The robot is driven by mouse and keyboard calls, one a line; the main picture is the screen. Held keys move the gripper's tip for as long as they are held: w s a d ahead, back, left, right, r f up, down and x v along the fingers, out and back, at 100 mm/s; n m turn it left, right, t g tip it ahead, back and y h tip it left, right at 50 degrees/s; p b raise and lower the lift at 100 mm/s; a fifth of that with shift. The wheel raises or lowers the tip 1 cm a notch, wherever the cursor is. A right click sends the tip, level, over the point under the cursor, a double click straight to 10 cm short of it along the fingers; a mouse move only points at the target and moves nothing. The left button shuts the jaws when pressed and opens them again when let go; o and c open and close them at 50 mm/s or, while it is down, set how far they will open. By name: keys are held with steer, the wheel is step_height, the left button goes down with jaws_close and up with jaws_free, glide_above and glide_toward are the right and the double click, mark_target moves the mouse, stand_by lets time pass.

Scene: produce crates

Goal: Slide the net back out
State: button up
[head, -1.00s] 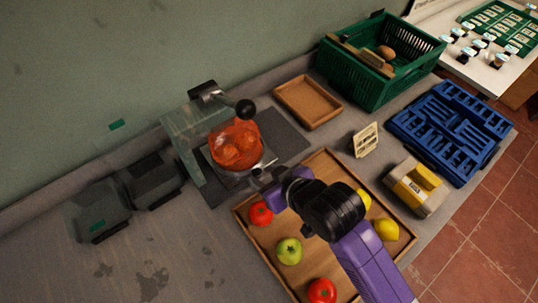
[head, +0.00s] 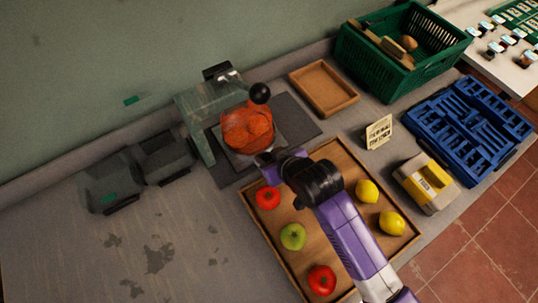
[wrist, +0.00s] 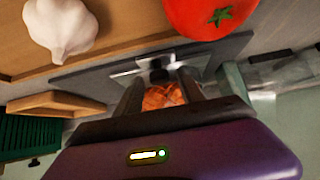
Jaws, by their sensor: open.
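The net (head: 246,133) is an orange mesh bag with round orange produce in it. It sits on the bench device (head: 197,128), beneath a lever with a black ball knob (head: 260,93). My gripper (head: 266,158) is at the near side of the net, low by the device, and my wrist partly hides that spot. In the wrist view the two dark fingers of my gripper (wrist: 160,88) are apart, with the net (wrist: 164,97) showing between and beyond them. A metal part of the device (wrist: 155,66) lies just beyond the fingertips. I cannot tell whether either finger touches the net.
A wooden tray (head: 258,238) under my arm holds tomatoes, a green tomato (head: 292,237) and lemons (head: 367,191). Garlic (wrist: 60,25) shows close in the wrist view. A small empty tray (head: 322,88), green crate (head: 365,62) and card (head: 379,132) stand right. The bench's left front is clear.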

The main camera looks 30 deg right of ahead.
jaws_close()
stand_by(1.4)
